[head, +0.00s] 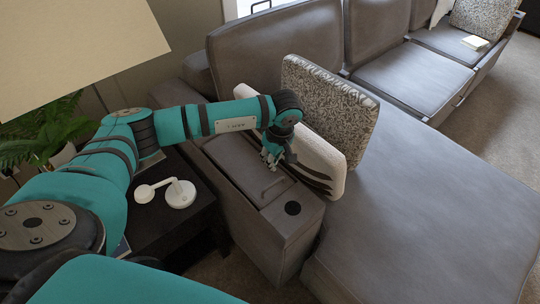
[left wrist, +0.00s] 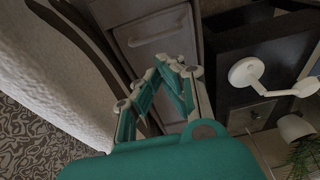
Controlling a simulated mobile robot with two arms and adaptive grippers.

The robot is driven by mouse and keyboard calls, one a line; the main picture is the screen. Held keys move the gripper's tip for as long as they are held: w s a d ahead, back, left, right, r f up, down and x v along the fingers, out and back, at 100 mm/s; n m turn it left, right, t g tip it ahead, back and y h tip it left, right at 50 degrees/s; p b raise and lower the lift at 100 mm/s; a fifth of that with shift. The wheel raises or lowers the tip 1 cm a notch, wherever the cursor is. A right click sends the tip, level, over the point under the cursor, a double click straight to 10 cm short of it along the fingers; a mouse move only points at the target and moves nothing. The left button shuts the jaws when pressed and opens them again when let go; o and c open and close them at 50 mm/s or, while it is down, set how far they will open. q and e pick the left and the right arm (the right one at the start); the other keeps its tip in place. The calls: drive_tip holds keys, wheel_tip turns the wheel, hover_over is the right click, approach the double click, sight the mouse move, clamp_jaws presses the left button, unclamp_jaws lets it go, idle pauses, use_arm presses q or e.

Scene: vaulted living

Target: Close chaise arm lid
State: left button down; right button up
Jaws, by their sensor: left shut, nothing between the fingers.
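The chaise arm lid (head: 240,168) is a grey leather panel with a small bar handle at its front end. It lies down in the top of the chaise arm (head: 290,218) and looks about level with it. In the left wrist view the lid (left wrist: 160,48) and its handle show beyond the fingers. My left gripper (head: 271,161) is shut and empty, above the lid near the handle and beside the cushions. Its fingers also show in the left wrist view (left wrist: 180,68). Whether they touch the lid, I cannot tell. My right gripper is out of view.
A white striped cushion (head: 308,158) and a patterned cushion (head: 335,110) stand against the arm's right side. A plant (head: 40,135) and a pale lampshade (head: 75,45) are farther left. The chaise seat (head: 430,210) is clear.

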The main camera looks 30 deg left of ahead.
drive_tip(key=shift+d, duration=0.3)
use_arm(q)
wheel_tip(320, 180, up, 5)
drive_tip(key=p, duration=0.3)
drive_tip(key=s+d+b, duration=0.2)
drive_tip(key=s+d, duration=0.1)
drive_tip(key=d, duration=0.7)
drive_tip(key=shift+s+d+f+b, duration=0.25)
drive_tip(key=shift+f+b, duration=0.1)
drive_tip(key=shift+b, duration=0.05)
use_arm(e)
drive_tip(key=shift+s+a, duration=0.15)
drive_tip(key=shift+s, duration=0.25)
